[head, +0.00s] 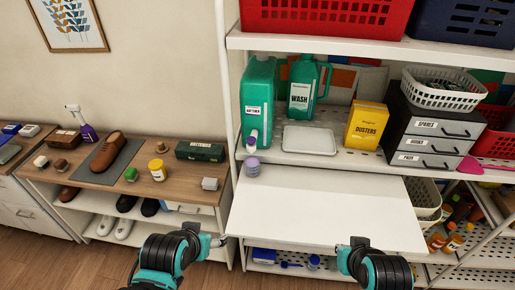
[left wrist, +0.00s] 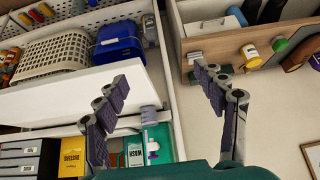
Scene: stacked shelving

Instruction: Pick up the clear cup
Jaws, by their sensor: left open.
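I cannot make out a surely clear cup. A small, pale purple cup-like container (head: 253,167) stands at the left end of the white pull-out board (head: 325,205); whether it is see-through I cannot tell. A pale grey-purple round thing (left wrist: 149,116) at the board's end in the left wrist view may be the same one. My left gripper (left wrist: 161,78) is open and empty, its fingers spread wide, with that thing beyond them. In the head view only a bit of its tip (head: 218,241) shows, below and left of the board. My right gripper's fingers are hidden at the bottom right.
Green jugs (head: 258,95), a white tray (head: 309,139) and a yellow duster box (head: 366,125) stand on the shelf behind. A wooden bench (head: 135,178) with several items is at left. Most of the board is clear.

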